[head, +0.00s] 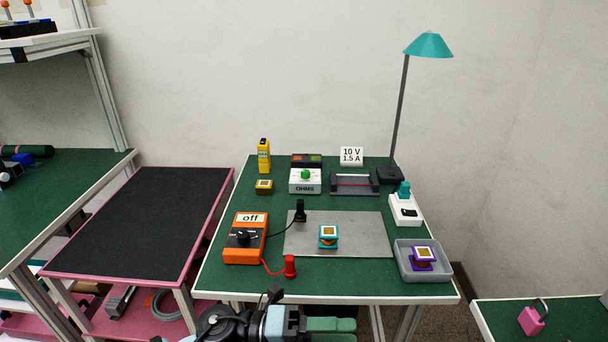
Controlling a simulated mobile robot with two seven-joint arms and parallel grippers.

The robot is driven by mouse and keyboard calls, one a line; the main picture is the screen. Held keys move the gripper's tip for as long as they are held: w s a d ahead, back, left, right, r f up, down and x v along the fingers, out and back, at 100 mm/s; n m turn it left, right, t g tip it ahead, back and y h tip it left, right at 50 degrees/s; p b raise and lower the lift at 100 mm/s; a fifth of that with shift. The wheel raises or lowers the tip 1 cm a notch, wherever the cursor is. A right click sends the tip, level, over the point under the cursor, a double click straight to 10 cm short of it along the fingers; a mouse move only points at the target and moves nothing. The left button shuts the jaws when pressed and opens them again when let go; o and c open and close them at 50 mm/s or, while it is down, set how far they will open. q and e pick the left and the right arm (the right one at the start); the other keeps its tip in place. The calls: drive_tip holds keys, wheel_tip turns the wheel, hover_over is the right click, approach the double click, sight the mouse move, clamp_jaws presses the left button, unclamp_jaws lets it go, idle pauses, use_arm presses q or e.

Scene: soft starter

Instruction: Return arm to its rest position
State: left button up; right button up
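One of my arms shows at the bottom edge, in front of the table. It comes in from the left, so I take it as my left arm; its gripper (331,327) has green fingers pointing right, below the table's front edge. The picture's bottom edge cuts it off, and I cannot tell whether the fingers are apart. No object shows in it. My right gripper is not in view.
The green table (215,282) holds an orange meter (246,248) reading "off", black (300,212) and red (290,267) probes, a teal-framed block (328,237) on a grey plate (370,226), a grey tray (424,276) with a purple block (423,257), and a lamp (428,46).

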use_arm(q)
drive_tip(key=a+f+n+t+y+p, duration=0.1)
drive_tip(key=a+f+n+t+y, duration=0.65)
drive_tip(key=n, duration=0.65)
drive_tip(key=a+f+n+t+y, duration=0.3)
drive_tip(key=a+f+n+t, duration=0.25)
drive_tip(key=n+t, duration=0.6)
drive_tip(key=s+a+f+n+g+y, duration=0.3)
drive_tip(key=s+a+f+n+g, duration=0.1)
drive_tip(key=s, duration=0.6)
drive_tip(key=s+a+f+n+g+y, duration=0.4)
drive_tip(key=s+a+f+n, duration=0.3)
drive_tip(key=s+f, duration=0.4)
drive_tip(key=shift+a+g+p, duration=0.3)
drive_tip(key=shift+a+p, duration=0.05)
drive_tip(key=shift+a, duration=0.45)
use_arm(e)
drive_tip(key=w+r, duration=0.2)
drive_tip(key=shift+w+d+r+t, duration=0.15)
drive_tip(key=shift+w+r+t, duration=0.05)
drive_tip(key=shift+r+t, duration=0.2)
